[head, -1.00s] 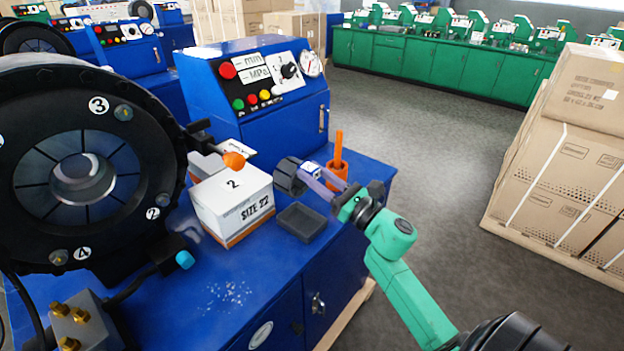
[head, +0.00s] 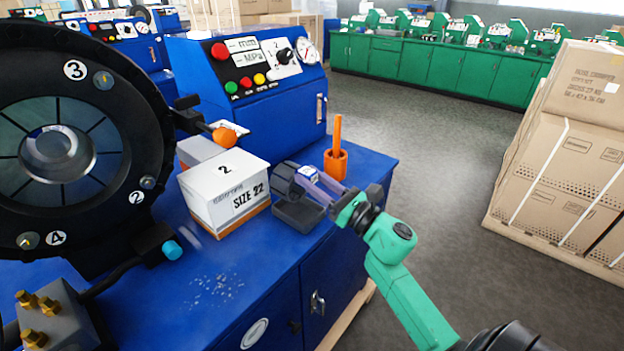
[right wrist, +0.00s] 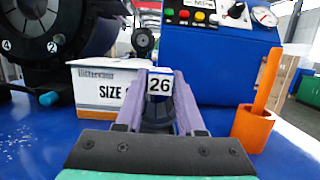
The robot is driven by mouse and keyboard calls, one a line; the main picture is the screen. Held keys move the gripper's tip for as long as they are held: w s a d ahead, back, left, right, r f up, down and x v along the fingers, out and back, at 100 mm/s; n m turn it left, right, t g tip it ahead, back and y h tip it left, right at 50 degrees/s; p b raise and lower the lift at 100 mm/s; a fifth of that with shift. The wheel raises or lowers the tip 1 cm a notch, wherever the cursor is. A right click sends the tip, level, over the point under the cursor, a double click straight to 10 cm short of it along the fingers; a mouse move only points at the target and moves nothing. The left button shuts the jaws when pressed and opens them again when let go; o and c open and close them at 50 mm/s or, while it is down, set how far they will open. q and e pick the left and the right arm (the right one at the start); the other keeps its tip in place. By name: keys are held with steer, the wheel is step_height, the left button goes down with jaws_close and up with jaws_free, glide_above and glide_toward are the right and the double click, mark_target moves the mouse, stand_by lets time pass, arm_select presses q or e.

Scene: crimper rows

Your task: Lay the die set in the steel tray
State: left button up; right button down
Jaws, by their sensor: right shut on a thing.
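The die set is a dark grey round piece (head: 283,178) with a white and blue tag; the tag reads 26 in the right wrist view (right wrist: 160,84). My right gripper (head: 308,176) is shut on it with its two pale purple fingers, which also show in the right wrist view (right wrist: 160,102). The steel tray (head: 299,217) is a small dark grey open tray on the blue bench top. The die set is at the tray's back left part and covers some of it in the head view. I cannot tell whether it touches the tray floor. My left gripper is not in view.
A white SIZE 22 box (head: 226,194) stands close left of the tray. An orange cup (head: 336,163) with an upright orange stick stands behind it to the right. The black crimper head (head: 80,150) fills the left. The bench front (head: 250,260) is mostly clear.

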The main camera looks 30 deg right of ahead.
steer(key=shift+s+r+b, duration=0.15)
steer(key=shift+r+b, duration=0.05)
steer(key=shift+b, duration=0.5)
stand_by(1.6)
steer(key=shift+f+b, duration=2)
steer(key=shift+b, duration=0.2)
steer(key=shift+c, duration=2.2)
jaws_free()
steer(key=shift+s+a, duration=0.1)
steer(key=shift+a, duration=0.05)
steer(key=shift+f, duration=0.35)
steer(key=b+v, duration=0.4)
steer(key=v, duration=1)
steer(key=shift+s+r, duration=0.25)
